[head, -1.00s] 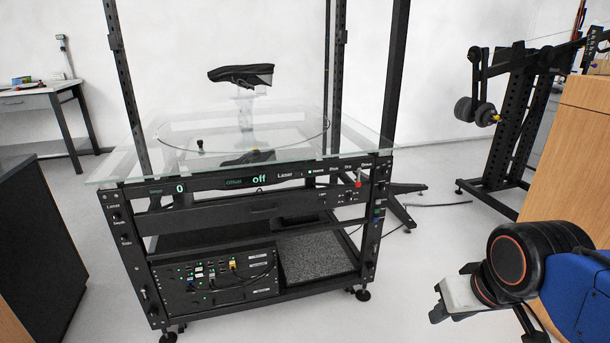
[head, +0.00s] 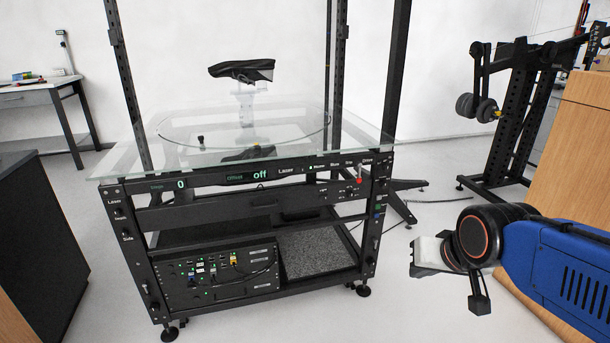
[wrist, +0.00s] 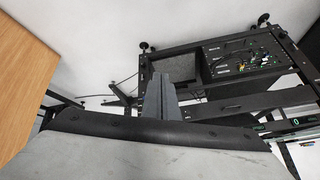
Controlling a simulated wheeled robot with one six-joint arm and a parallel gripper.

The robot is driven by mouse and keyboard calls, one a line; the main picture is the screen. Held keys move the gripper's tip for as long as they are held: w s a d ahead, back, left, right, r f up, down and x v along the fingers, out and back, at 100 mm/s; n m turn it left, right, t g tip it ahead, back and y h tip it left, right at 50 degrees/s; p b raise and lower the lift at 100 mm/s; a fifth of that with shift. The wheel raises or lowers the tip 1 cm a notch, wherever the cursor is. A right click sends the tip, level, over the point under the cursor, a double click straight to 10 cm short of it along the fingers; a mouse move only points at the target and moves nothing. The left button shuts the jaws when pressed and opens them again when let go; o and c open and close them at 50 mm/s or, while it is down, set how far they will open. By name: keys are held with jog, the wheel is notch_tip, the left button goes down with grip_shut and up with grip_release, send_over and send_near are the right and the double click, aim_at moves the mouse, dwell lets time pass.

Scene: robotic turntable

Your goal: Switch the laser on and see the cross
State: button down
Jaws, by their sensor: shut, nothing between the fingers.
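The turntable rig with a glass top (head: 130,165) stands in the middle of the head view. Its front panel (head: 215,182) shows "0" and "off", with a "Laser" label on the panel. Another "Laser" label sits above small knobs (head: 116,210) on the left front post. A black shoe (head: 242,71) rests on a clear stand above the glass disc. No laser cross is visible on it. My gripper (head: 416,260) is right of the rig, apart from it and lower than the panel. In the wrist view the fingers (wrist: 160,95) are together and empty, and the rig appears upside down.
A red button (head: 359,180) is at the panel's right end. A wooden cabinet (head: 570,150) stands at the right, a black weight rack (head: 520,110) behind it. A dark cabinet (head: 35,240) stands left. Floor between rig and my arm is free.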

aim_at(303, 170)
jog(key=w+a+m+t+y, duration=0.2)
jog(key=w+a+m+t, duration=0.3)
jog(key=w+a, duration=0.4)
jog(key=w+a+m+t+y, duration=0.1)
jog(key=w+a+m+t, duration=0.4)
jog(key=w, duration=1.7)
jog(key=shift+a+r+m+t+y, duration=0.4)
jog(key=shift+a+m, duration=1.3)
jog(key=shift+a, duration=0.85)
jog(key=x, duration=1.4)
